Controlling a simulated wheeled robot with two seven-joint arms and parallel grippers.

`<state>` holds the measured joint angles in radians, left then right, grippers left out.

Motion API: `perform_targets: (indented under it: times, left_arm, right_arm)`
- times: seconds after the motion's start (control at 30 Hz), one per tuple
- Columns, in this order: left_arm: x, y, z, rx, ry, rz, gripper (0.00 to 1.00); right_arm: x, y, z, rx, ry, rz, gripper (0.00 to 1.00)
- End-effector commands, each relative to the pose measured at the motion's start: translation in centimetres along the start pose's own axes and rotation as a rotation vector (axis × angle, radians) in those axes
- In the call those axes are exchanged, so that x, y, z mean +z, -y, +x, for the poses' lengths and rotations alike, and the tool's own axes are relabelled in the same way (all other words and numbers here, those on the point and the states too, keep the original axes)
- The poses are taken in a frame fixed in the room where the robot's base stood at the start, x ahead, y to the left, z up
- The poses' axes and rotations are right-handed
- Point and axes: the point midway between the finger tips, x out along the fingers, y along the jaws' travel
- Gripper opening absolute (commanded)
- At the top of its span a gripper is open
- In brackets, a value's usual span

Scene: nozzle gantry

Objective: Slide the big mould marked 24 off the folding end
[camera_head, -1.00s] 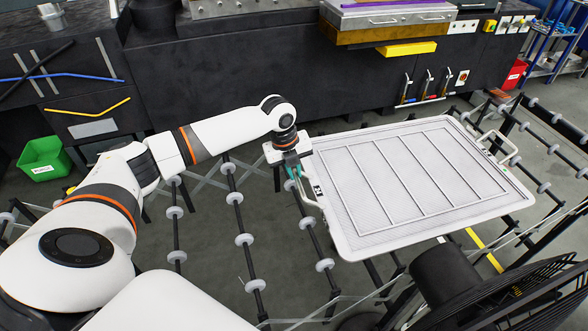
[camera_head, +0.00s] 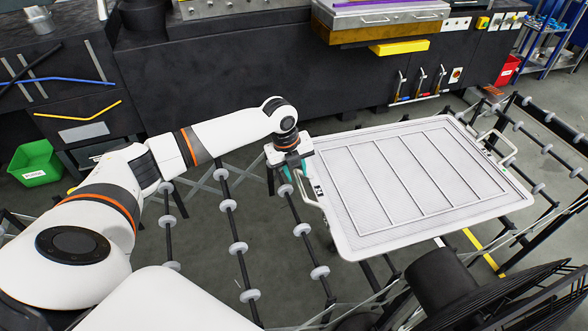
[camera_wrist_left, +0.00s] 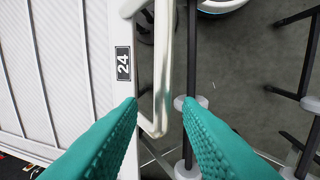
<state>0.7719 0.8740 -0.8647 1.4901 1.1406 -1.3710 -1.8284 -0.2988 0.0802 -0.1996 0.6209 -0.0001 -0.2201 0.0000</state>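The big mould (camera_head: 350,225) is a pale, flat tray with a ribbed panel, lying on the roller conveyor. A black tag (camera_head: 318,191) is at its left edge; it reads 24 in the left wrist view (camera_wrist_left: 123,63). A white bar handle (camera_wrist_left: 163,75) stands out from that edge. My left gripper (camera_head: 292,172) is at this handle. Its teal fingers are open, with the fingertips (camera_wrist_left: 158,102) apart on either side of the handle; I cannot tell whether they touch it. A second handle (camera_head: 503,148) is at the far right edge. My right gripper is out of view.
Rollers with white wheels (camera_head: 238,248) lie bare left of the mould, and more (camera_head: 547,148) run beyond its right edge. A black fan (camera_head: 500,295) stands close at the lower right. A dark machine bench (camera_head: 230,95) runs along the back. A green bin (camera_head: 35,165) is at the left.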

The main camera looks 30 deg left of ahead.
Motion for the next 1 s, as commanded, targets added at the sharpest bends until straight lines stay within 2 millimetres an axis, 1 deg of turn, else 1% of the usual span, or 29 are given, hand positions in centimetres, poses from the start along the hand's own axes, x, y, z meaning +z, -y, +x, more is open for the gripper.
perform_targets:
  times: [0.3,0.43,0.57,0.8,0.9,1.0]
  left_arm:
    - [0.0,0.2,0.0,-0.005,0.001,0.001,0.38]
    - [0.0,0.1,-0.8,-0.003,0.000,0.001,0.38]
    - [-0.1,0.1,-3.0,-0.002,-0.002,0.002,0.38]
    - [0.0,0.0,-8.2,-0.001,-0.001,0.002,0.38]
    - [0.0,0.0,-9.9,-0.001,-0.002,0.003,0.38]
    - [0.0,0.0,-11.1,-0.002,0.000,0.002,0.38]
  right_arm:
    - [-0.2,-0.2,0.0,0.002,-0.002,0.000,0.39]
    - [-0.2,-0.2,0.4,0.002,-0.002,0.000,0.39]
    - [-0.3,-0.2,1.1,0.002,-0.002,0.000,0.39]
    - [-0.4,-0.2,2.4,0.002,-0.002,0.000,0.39]
    - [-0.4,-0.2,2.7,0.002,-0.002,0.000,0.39]
    - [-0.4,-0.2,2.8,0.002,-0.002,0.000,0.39]
